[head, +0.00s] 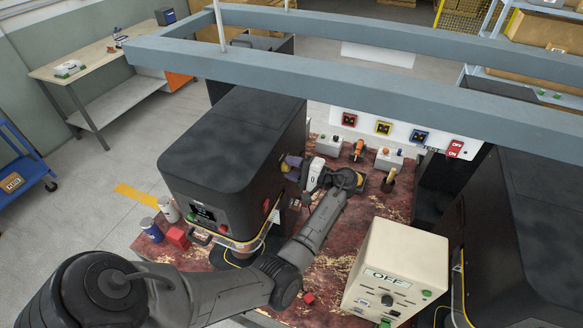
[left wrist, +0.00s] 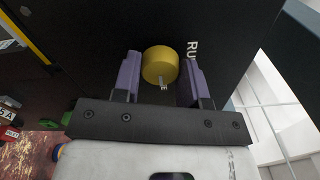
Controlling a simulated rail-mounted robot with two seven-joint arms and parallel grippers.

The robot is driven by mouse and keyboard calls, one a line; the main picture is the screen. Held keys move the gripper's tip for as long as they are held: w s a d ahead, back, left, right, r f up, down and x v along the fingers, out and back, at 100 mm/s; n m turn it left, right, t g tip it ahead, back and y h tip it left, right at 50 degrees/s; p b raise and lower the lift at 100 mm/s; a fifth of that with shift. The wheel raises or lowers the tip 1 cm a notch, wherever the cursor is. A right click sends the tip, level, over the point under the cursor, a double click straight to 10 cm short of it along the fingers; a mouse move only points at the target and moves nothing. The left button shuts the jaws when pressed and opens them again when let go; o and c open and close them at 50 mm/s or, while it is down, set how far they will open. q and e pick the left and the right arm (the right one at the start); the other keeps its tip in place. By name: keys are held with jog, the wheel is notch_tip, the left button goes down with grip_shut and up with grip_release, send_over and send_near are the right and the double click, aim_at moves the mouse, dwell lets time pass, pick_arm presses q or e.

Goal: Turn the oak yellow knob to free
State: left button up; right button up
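The yellow knob (left wrist: 160,65) shows in the left wrist view as a round cap on a black machine face. White letters "RU" stand to its right, and a small white marking below it is too small to read. My left gripper (left wrist: 160,77) is open, with one purple finger on each side of the knob and a small gap on both sides. In the head view, my left gripper (head: 291,163) is at the right side of the black machine (head: 235,140). The knob is hidden there. My right gripper is not in view.
A red worn bench (head: 340,255) carries the machine. A cream box (head: 395,265) stands at the front right, and another black machine (head: 530,230) stands at the far right. Behind are a white panel with coloured switches (head: 383,128) and a grey overhead beam (head: 330,78).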

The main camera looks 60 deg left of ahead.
pick_arm(q)
jog(key=o, duration=0.4)
jog(key=shift+o, duration=0.2)
jog(key=shift+w, duration=0.1)
jog(key=b+v, duration=0.5)
jog(key=v, duration=0.8)
jog(key=shift+w+d+b, duration=0.2)
jog(key=shift+d+b, duration=0.1)
jog(key=shift+d, duration=0.05)
